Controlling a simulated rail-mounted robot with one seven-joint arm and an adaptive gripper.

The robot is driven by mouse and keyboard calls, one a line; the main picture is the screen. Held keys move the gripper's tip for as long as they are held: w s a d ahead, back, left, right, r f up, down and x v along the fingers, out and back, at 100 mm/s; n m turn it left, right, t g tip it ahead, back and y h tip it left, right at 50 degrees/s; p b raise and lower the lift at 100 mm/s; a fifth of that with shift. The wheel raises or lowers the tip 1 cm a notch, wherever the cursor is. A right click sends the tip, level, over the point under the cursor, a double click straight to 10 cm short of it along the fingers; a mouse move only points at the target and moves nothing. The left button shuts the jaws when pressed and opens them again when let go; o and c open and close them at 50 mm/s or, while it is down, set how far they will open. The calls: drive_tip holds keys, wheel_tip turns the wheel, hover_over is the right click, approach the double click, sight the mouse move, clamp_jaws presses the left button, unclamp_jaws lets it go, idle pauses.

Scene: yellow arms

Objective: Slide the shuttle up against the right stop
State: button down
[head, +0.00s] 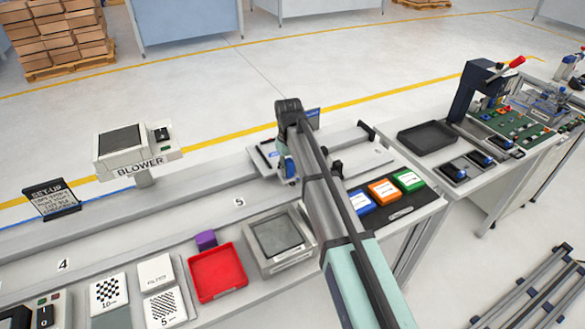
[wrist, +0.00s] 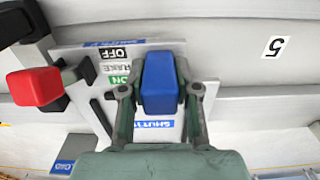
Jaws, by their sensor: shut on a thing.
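The shuttle's blue block (wrist: 159,82) stands upright in the middle of the wrist view, above a pale plate (wrist: 70,32) with a partly covered "SHUTTLE" label. My gripper (wrist: 158,100) has a finger on each side of the block and is shut on it. In the head view my gripper (head: 288,168) is at the station on the back rail, with a bit of blue showing beside it. A dark upright post (head: 366,130) stands to its right at the far end of a pale slab. I cannot tell for sure which part is the right stop.
A red knob (wrist: 36,88) on a dark lever stands close to the gripper, near OFF and ON labels. Blue, orange and green boxes (head: 384,190) lie right of my arm. A red tray (head: 217,272) and a grey machine (head: 277,238) are in front.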

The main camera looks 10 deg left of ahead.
drive_tip(key=shift+s, duration=0.1)
drive_tip(key=c, duration=0.8)
unclamp_jaws()
drive_tip(key=shift+c, duration=0.2)
drive_tip(key=shift+r, duration=0.1)
wheel_tip(320, 180, up, 12)
drive_tip(key=shift+f, duration=0.1)
